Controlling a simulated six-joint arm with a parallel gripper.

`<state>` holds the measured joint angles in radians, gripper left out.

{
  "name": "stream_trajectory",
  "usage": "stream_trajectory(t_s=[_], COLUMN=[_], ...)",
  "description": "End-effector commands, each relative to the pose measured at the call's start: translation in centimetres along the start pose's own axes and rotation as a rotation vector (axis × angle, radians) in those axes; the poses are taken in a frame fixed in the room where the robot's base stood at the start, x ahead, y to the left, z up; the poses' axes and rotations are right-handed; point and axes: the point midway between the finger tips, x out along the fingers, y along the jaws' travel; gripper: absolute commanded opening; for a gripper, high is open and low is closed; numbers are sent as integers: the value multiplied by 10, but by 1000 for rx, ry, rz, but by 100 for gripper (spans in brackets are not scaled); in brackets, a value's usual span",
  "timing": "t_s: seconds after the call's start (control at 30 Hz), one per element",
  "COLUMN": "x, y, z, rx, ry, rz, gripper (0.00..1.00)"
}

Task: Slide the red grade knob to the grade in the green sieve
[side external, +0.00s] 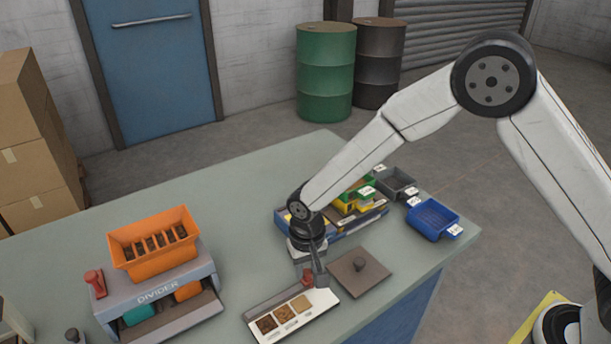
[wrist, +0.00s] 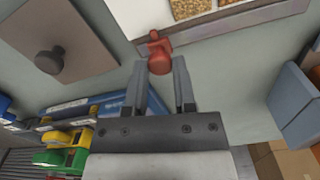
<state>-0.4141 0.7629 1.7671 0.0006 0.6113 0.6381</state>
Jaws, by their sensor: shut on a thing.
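The red grade knob (wrist: 159,58) stands between the two fingertips of my gripper (wrist: 160,75) in the wrist view. My gripper is shut on it. In the side view the knob (side external: 307,277) is partly hidden by my gripper (side external: 316,272).
A brown plate with a dark knob (side external: 374,272) lies right of the panel. A blue tray (side external: 457,217) and a grey tray (side external: 410,181) stand at the right edge. An orange hopper on the divider (side external: 150,290) stands left. The table between divider and panel is clear.

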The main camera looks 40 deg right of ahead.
Motion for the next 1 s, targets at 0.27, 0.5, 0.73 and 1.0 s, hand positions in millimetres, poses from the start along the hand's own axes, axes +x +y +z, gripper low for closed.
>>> stream_trajectory(t_s=[0.27,0.5,0.73,1.0], x=[0,0,0,0], y=[-20,-63,-79,-78], z=[4,14,18,18], rx=[-4,-4,0,1], ry=[1,0,1,1], rz=[-1,0,0,0], gripper=[0,0,0,46])
